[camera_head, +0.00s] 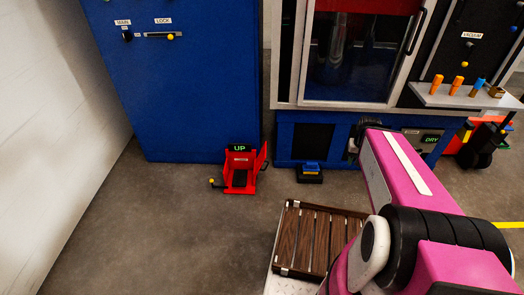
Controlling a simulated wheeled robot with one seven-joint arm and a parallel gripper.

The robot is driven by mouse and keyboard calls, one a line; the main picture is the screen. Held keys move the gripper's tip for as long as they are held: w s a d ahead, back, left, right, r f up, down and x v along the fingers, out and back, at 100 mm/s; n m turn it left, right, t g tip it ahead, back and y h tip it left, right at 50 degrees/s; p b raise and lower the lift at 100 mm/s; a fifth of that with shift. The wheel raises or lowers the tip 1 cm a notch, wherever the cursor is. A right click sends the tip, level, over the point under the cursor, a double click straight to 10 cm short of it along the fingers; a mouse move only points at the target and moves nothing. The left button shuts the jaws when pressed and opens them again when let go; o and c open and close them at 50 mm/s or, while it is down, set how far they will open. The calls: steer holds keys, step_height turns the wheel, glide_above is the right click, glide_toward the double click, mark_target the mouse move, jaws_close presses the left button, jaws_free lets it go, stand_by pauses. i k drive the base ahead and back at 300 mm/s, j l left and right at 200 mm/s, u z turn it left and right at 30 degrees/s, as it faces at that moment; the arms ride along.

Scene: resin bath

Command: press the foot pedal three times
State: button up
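A red floor unit (240,180) stands in front of the blue cabinet, with a green "UP" display on top and a dark pedal-like plate inside its red side walls. A small blue pedal (311,167) on a black base sits on the floor to its right, below the glazed machine. I cannot tell from the labels which one is the foot pedal. My pink arm reaches from the lower right toward the machine. My gripper (352,149) seems to be at its far end, right of and apart from both pedals, mostly hidden by the arm; its fingers are unclear.
A tall blue cabinet (180,90) stands behind the red unit. A slatted wooden platform (312,238) lies on the floor at bottom centre. A shelf (465,97) with orange and blue items is at right, near a "DRY" display (431,139). Floor (150,230) at left is clear.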

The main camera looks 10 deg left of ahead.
mark_target(240, 176)
steer(key=i+l+u, duration=0.1)
steer(key=u, duration=1.45)
steer(key=l+u, duration=0.35)
steer(key=l, duration=1.25)
steer(key=k, duration=0.1)
